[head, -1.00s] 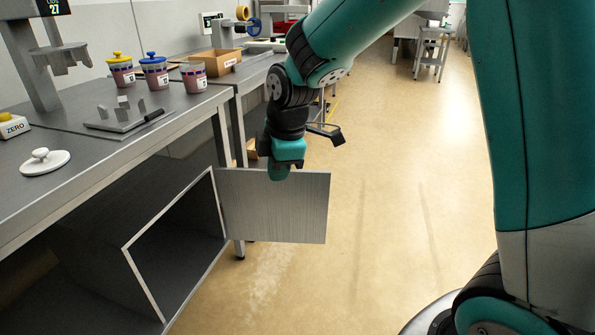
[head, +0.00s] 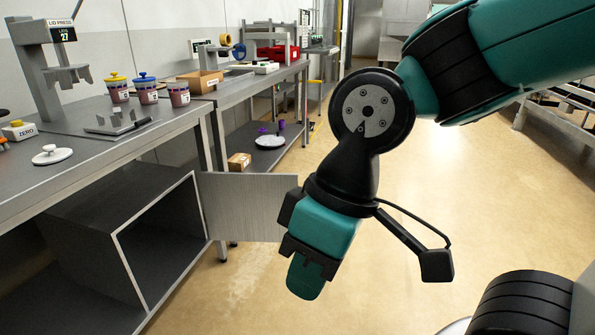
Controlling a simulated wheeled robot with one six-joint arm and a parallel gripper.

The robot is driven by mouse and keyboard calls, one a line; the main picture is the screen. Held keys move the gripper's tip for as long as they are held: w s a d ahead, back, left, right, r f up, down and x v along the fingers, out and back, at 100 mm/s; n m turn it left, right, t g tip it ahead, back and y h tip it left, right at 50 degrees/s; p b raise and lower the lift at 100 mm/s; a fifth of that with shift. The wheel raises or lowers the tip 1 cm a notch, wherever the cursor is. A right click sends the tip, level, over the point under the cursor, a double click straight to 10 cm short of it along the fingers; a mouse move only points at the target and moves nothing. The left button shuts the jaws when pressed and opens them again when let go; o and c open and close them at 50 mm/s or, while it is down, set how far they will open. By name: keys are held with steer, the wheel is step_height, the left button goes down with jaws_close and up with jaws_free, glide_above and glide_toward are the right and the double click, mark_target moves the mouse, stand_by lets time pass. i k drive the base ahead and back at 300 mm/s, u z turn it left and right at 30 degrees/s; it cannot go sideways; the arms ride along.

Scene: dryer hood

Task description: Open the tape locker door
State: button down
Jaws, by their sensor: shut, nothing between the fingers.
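The tape locker (head: 122,255) is a grey open-fronted box under the bench at the left. Its door (head: 245,205), a grey panel, stands swung wide open to the right of the opening, hinged at the opening's far edge. The inside that shows looks empty and dark. My gripper (head: 305,280) hangs in front of the door's right end in the picture, pointing down, and hides that end. Its fingers look shut with nothing between them. Whether it touches the door cannot be told.
The steel bench (head: 100,148) above the locker carries a press (head: 52,70), jars (head: 145,90) and a white lid (head: 53,155). A further bench (head: 262,82) holds a cardboard box (head: 200,81) and tape rolls.

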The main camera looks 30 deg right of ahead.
mark_target(247, 206)
steer(key=z, duration=0.55)
steer(key=i, duration=0.45)
steer(key=z, duration=0.6)
steer(key=i, duration=0.65)
steer(key=u, duration=0.7)
steer(key=i, duration=0.55)
steer(key=u, duration=0.65)
